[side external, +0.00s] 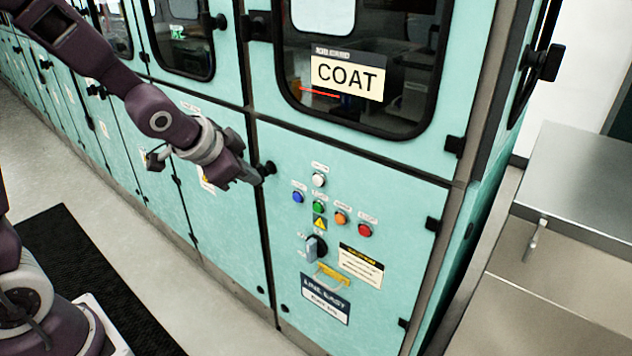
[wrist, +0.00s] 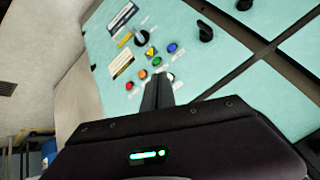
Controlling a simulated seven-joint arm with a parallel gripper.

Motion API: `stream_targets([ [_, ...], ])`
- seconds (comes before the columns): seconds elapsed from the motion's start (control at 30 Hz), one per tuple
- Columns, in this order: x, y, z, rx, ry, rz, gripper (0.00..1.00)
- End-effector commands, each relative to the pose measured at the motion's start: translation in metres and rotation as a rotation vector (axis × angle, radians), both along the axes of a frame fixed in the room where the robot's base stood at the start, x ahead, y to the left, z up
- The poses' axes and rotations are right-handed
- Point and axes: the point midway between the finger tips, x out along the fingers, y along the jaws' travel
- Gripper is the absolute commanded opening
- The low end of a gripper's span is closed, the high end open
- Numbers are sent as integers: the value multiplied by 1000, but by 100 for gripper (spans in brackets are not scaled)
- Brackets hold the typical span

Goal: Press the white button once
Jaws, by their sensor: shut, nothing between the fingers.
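The white button (side external: 318,180) is at the top of a small group of buttons on the teal cabinet door, below the COAT window. In the wrist view the white button (wrist: 170,77) is partly hidden behind my fingers. My gripper (side external: 259,179) is shut and empty, to the left of the white button in the side view and apart from it. In the wrist view my gripper (wrist: 158,80) shows its fingers together, pointing at the panel.
Blue (side external: 298,197), green (side external: 318,207), orange (side external: 341,217) and red (side external: 365,230) buttons sit just below the white one. A rotary switch (side external: 316,247) and a yellow padlock-like part (side external: 333,275) are lower. A black door knob (side external: 268,168) is near my fingertips in the side view.

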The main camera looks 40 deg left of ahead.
Motion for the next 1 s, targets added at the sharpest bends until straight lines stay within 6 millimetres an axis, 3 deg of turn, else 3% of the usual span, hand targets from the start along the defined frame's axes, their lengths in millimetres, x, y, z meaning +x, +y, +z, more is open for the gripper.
stream_targets([
  [0.03, 14, 1, -21, 16, 1, -45, 0],
  [0.1, 30, 0, -45, 35, -15, -116, 0],
  [0.2, 45, -4, -74, 45, -38, -197, 0],
  [0.33, 53, -9, -96, 46, -56, -261, 0],
  [0.77, 57, -11, -101, 45, -67, -278, 0],
  [1.0, 85, -11, -101, 44, -68, -278, 0],
])
